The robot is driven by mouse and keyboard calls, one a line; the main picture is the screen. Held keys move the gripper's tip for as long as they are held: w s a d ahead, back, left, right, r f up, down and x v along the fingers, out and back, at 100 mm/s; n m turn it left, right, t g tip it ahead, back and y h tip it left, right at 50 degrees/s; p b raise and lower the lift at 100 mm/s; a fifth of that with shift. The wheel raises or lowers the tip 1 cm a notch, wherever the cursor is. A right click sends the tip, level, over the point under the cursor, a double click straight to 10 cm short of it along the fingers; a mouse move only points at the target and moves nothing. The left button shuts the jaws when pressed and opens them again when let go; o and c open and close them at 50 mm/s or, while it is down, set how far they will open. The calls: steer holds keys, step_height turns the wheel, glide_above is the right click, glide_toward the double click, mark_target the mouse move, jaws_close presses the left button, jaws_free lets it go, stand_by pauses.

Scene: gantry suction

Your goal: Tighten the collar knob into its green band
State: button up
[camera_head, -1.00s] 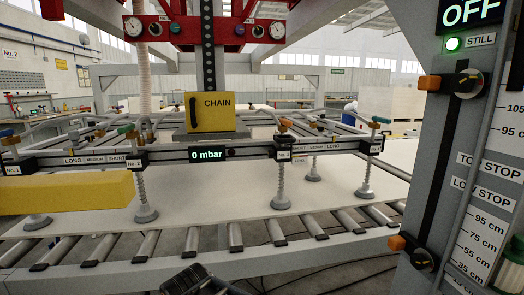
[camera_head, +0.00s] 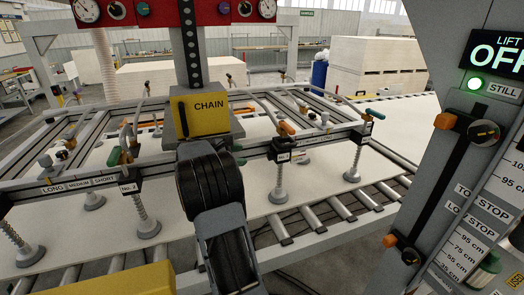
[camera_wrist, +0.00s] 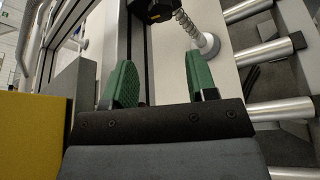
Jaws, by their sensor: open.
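In the wrist view my gripper (camera_wrist: 162,72) is open and empty, with its two green-padded fingers apart. A black knob (camera_wrist: 154,11) shows at the top edge, ahead of the fingertips and roughly between them; they are apart from it. It is cut off by the frame, and I cannot tell whether it is the collar knob. I make out no green band on it. Just right of it a coiled spring leads to a grey suction cup (camera_wrist: 207,44). In the head view my arm rises in the middle and hides the gripper and part of the front beam.
The yellow CHAIN box (camera_head: 200,114) stands behind my arm. Several suction cups (camera_head: 352,174) touch the pale sheet (camera_head: 200,220) on the rollers. The right column carries black stop knobs (camera_head: 484,132) and a display (camera_head: 497,55) reading OFF. A yellow bar (camera_head: 125,280) lies front left.

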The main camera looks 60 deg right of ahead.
mark_target(267, 156)
steer(key=p+x, duration=0.1)
steer(key=x, duration=1.1)
steer(key=shift+s, duration=0.1)
